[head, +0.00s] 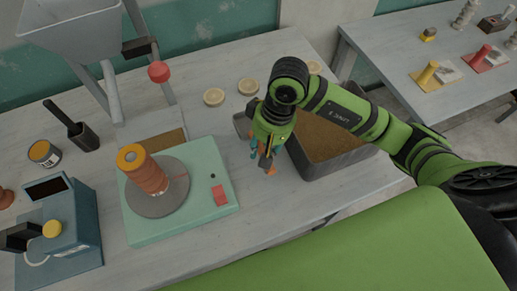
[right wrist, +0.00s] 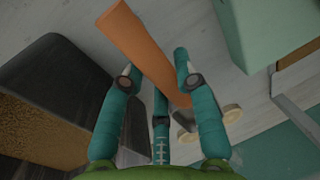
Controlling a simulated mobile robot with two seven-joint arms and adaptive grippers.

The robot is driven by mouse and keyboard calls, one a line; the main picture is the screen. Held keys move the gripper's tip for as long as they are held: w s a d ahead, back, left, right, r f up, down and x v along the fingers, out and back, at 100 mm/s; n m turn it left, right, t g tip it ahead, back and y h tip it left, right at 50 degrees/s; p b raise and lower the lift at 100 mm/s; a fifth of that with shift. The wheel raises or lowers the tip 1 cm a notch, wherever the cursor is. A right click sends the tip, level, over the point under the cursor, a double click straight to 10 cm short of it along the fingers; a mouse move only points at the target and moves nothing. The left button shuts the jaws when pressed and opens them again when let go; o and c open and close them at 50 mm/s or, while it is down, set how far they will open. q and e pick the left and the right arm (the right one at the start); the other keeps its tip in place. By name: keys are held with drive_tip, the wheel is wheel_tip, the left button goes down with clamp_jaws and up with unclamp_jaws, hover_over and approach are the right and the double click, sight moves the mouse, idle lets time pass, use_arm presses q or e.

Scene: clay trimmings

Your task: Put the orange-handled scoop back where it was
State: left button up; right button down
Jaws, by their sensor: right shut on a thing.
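The orange-handled scoop (right wrist: 143,45) is in my right gripper, seen best in the right wrist view. Its orange handle runs between the teal fingers of the gripper (right wrist: 156,82), and its grey metal part (right wrist: 187,119) is partly hidden behind a finger. In the head view my right gripper (head: 264,158) points down over the table, between the mint-green wheel base and the dark tray. Only a bit of the orange handle (head: 269,171) shows below the fingers there. My left gripper is not in view.
The dark tray (head: 316,177) of brown grains stands just right of the gripper. The mint-green base (head: 213,161) with a round turntable and an orange-brown stack is to the left. Pale discs (head: 214,97) lie behind. A blue-grey box (head: 75,225) stands at front left.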

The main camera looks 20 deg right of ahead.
drive_tip(key=shift+w+a+f, duration=0.2)
drive_tip(key=shift+w+f, duration=0.05)
drive_tip(key=shift+w, duration=0.15)
drive_tip(key=shift+w+a+f, duration=0.15)
drive_tip(key=shift+w+f, duration=0.05)
drive_tip(key=shift+w, duration=0.2)
wheel_tip(320, 180, down, 4)
drive_tip(key=shift+r+p, duration=0.1)
drive_tip(key=shift+p, duration=1.05)
drive_tip(key=shift+f, duration=0.2)
drive_tip(key=shift+f+b, duration=0.2)
drive_tip(key=shift+b, duration=0.15)
drive_tip(key=c, duration=0.9)
unclamp_jaws()
drive_tip(key=shift+r, duration=0.1)
drive_tip(key=shift+c, duration=0.2)
